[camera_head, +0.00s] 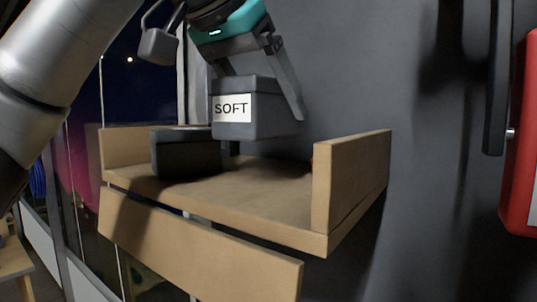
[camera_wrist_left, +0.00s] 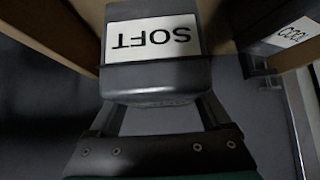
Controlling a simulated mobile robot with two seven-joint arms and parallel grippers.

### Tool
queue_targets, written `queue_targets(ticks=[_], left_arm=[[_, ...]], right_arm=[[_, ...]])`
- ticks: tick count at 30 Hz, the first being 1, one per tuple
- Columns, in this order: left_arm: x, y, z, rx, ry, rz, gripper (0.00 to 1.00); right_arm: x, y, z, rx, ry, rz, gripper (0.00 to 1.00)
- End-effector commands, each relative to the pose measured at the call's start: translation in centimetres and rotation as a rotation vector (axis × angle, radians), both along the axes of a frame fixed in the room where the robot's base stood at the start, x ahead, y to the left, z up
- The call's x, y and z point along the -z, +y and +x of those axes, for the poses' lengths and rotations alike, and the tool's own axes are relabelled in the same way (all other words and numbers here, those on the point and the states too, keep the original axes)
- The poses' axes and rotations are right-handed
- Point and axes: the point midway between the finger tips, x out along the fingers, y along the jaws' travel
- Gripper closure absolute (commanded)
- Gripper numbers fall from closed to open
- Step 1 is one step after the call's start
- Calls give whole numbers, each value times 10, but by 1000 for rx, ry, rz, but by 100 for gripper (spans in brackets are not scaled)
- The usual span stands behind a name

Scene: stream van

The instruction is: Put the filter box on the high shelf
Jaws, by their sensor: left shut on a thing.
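A grey box with a white label reading SOFT (camera_head: 265,112) is held by my left gripper (camera_head: 258,92), whose fingers close on it from above. The box is roughly upright over the wooden shelf (camera_head: 265,195), to the right of a dark box (camera_head: 185,155) standing there. Its underside seems a little above the shelf board, but I cannot tell the exact gap. In the left wrist view the SOFT box (camera_wrist_left: 158,72) sits between the two fingers, its label upside down. My right gripper is not in view.
The shelf has a raised right side wall (camera_head: 350,175) and a left side wall (camera_head: 122,147). The board's right half looks mostly free. In the left wrist view, a dark box labelled COO, partly cut off (camera_wrist_left: 280,35), stands nearby. A red object (camera_head: 522,140) is at far right.

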Motion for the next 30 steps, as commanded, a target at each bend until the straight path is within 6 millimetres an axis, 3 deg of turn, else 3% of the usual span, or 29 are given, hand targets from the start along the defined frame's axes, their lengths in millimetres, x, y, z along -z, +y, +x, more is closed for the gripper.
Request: queue_targets(ticks=[16, 29, 30], left_arm=[[55, 0, 0, 0, -2, -1, 88], [62, 0, 0, 1, -2, -2, 88], [63, 0, 0, 0, 0, -2, 17]], right_arm=[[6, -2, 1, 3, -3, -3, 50], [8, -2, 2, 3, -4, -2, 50], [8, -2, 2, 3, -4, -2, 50]])
